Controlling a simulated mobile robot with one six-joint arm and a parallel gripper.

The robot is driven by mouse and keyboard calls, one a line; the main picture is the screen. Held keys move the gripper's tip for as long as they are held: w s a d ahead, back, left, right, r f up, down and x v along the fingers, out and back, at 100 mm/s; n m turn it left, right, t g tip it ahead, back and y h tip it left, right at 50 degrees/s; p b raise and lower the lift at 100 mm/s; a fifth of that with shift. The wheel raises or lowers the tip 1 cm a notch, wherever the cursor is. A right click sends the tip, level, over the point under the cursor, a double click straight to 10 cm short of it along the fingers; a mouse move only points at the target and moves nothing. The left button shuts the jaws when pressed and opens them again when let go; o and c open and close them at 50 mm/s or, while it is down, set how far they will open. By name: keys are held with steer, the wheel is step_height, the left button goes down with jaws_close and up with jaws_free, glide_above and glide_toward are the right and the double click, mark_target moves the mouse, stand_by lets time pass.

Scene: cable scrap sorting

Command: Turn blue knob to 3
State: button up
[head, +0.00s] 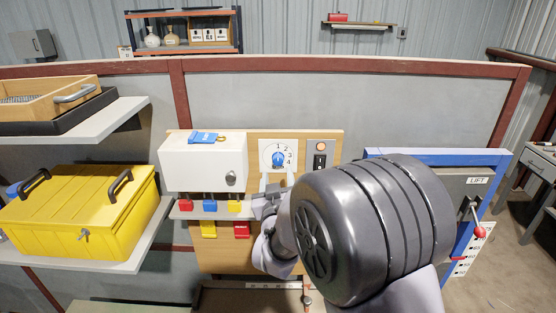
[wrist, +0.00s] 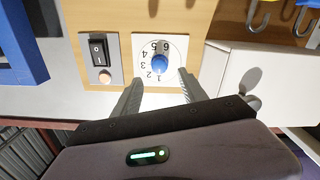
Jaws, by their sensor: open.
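The blue knob (head: 278,159) sits on a white numbered dial plate on the wooden panel. In the wrist view the knob (wrist: 159,63) and its dial appear upside down, with the numerals 1 to 6 around it. I cannot tell which numeral the knob points to. My gripper (wrist: 159,80) is open and empty. Its two fingers reach toward the dial, with the knob between their lines and a little beyond the tips.
A switch plate (head: 320,157) with a black rocker and an orange button is beside the dial. A white box (head: 203,164) with a blue padlock on top stands to the left. Colored blocks and tags hang below it. A blue-framed panel (head: 498,166) with a red-tipped lever is at right.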

mark_target(278, 162)
steer(key=w+p, duration=0.1)
steer(key=w, duration=0.5)
steer(key=shift+w, duration=0.4)
jaws_close()
